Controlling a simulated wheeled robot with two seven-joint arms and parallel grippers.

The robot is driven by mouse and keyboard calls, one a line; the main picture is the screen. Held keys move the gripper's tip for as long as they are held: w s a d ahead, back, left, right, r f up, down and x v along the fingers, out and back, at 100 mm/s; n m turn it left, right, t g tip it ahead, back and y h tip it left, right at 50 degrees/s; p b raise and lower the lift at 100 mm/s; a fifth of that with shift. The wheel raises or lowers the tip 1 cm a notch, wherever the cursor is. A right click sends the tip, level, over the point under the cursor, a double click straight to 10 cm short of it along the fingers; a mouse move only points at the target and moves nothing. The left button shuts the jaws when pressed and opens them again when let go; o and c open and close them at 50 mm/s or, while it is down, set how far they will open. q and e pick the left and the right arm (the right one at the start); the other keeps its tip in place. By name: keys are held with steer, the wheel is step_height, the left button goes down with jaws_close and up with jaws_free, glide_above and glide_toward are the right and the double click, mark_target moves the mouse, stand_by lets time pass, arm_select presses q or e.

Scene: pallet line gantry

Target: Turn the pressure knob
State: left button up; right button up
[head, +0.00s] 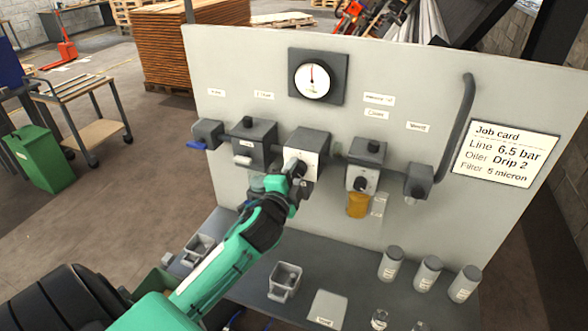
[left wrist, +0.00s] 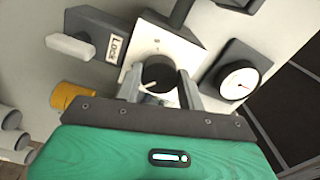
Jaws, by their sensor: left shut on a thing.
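The pressure knob (left wrist: 158,76) is a dark round knob with a pale pointer on a white-faced square unit (head: 309,146) on the grey panel. My left gripper (left wrist: 160,92) has its two fingers on either side of the knob and is shut on it. In the head view my left gripper (head: 293,172) reaches the unit's front and hides most of the knob. The round white gauge (head: 312,80) sits above on a dark plate; its needle points about straight up. It also shows in the left wrist view (left wrist: 238,83). My right gripper is not in view.
The job card (head: 506,152) reads Line 6.5 bar, Oiler Drip 2, Filter 5 micron. An oiler with an amber bowl (head: 358,205) is right of the unit. A bench (head: 243,290) below holds small bins (head: 285,281) and several grey canisters (head: 427,273).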

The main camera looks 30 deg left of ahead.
arm_select(q)
steer(key=shift+m, duration=0.6)
steer(key=shift+p, duration=0.35)
steer(key=o, duration=1)
